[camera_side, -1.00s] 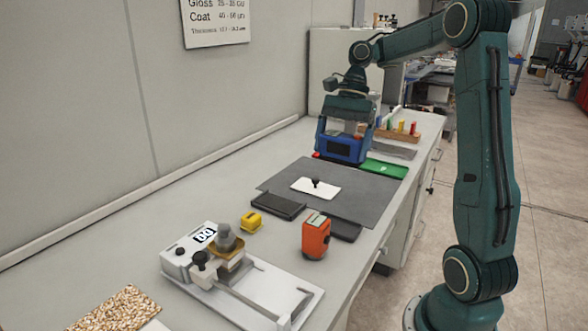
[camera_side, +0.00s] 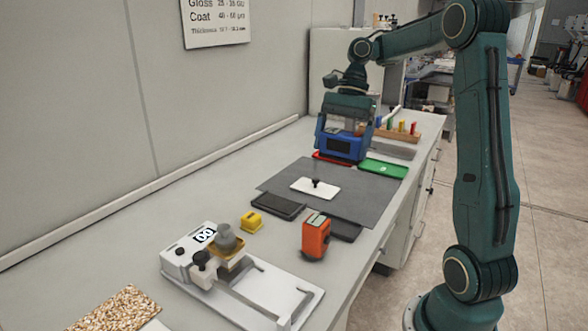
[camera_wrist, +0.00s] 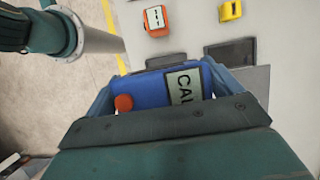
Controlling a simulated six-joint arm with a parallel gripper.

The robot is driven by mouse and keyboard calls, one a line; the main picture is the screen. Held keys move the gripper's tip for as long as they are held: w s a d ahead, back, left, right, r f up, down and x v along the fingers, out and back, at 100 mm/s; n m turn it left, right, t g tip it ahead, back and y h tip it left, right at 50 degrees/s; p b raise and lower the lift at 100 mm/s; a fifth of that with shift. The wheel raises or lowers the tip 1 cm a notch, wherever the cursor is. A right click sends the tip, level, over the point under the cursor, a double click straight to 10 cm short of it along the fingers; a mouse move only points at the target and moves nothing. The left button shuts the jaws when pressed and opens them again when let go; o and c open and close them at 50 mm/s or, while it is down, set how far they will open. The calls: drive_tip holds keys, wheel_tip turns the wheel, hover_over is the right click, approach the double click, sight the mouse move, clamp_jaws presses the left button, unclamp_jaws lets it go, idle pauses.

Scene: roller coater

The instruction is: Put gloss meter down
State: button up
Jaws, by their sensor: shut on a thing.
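My gripper (camera_side: 345,128) is shut on a blue boxy meter with a dark display (camera_side: 339,145), which I take for the gloss meter. In the wrist view the blue meter (camera_wrist: 148,92) sits between the two fingers, with an orange-red knob and a "CAL" label on its top. It looks upright. A red tray (camera_side: 331,158) shows under its front edge on the bench. The meter hides most of this tray, and I cannot tell whether its base touches anything.
A green tray (camera_side: 383,168) lies just right of the meter. A grey mat (camera_side: 345,207) with a white panel (camera_side: 305,187) is in front. Nearer stand an orange device (camera_side: 316,238), a yellow block (camera_side: 251,221) and a white coater (camera_side: 270,295). A wooden rack (camera_side: 397,135) stands behind.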

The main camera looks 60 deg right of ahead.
drive_tip(key=shift+w+a+f+n, duration=0.2)
drive_tip(key=shift+w+n, duration=0.2)
drive_tip(key=shift+w, duration=0.15)
drive_tip(key=w+a+f+n+g+h, duration=0.2)
drive_tip(key=w+a+f+n, duration=0.3)
drive_tip(key=w+a+n, duration=0.25)
drive_tip(key=w+a+f+n+g+h, duration=0.1)
drive_tip(key=w+a+f+n+g, duration=0.1)
drive_tip(key=w+a+f+n, duration=0.5)
drive_tip(key=s+d+m+t+y, duration=0.1)
drive_tip(key=s+d+m, duration=0.3)
drive_tip(key=d, duration=0.7)
drive_tip(key=s+d+m+t, duration=0.3)
drive_tip(key=d+m, duration=0.6)
drive_tip(key=d, duration=0.3)
drive_tip(key=s+d+m+t+y, duration=0.1)
drive_tip(key=s+d+m, duration=0.5)
drive_tip(key=d, duration=0.5)
drive_tip(key=shift+d+r+m+t+y, duration=0.3)
drive_tip(key=shift+m+t, duration=0.1)
drive_tip(key=shift+m, duration=0.15)
drive_tip(key=shift+s+f, duration=0.1)
drive_tip(key=shift+f, duration=0.05)
drive_tip(key=shift+f, duration=1.9)
drive_tip(key=shift+f, duration=0.1)
